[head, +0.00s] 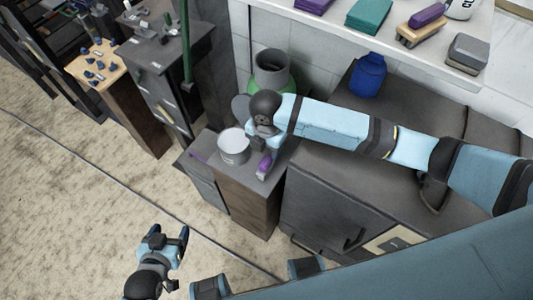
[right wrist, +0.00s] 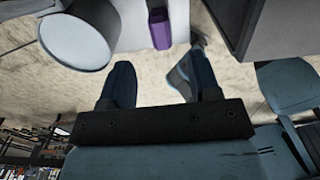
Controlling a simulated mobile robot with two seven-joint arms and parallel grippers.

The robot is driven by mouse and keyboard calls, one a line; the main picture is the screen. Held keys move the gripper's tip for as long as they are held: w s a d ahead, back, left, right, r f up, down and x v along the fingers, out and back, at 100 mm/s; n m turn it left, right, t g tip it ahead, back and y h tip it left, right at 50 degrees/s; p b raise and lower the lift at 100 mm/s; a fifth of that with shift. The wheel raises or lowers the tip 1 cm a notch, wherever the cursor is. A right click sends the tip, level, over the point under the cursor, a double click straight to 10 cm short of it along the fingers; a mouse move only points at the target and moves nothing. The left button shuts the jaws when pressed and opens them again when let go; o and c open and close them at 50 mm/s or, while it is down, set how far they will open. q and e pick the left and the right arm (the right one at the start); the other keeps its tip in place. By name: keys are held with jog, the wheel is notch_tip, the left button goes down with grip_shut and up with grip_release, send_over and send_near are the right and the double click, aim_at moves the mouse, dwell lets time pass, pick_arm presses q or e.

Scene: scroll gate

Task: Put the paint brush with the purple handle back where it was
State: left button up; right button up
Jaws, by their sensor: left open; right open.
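The paint brush with the purple handle (head: 264,162) lies on top of the small dark cabinet (head: 252,190), near its front right edge. Its handle shows in the right wrist view (right wrist: 160,29), beyond my fingertips and apart from them. My right gripper (head: 267,146) is over the cabinet just behind the brush; in the right wrist view (right wrist: 153,72) its fingers are open and empty. My left gripper (head: 168,238) is open and empty, low above the floor at the lower left. A thin purple item (head: 198,157) lies at the cabinet's left edge; I cannot tell what it is.
A white bucket (head: 233,148) stands left of the brush. A grey and green container (head: 272,72) is behind. A blue jug (head: 367,75) stands on the long dark cabinet (head: 340,180). A shelf (head: 385,48) with several items runs above.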

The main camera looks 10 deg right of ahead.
notch_tip(320, 180, up, 3)
jog(key=shift+f, duration=0.2)
jog(key=shift+s+f, duration=0.1)
dwell(0.4)
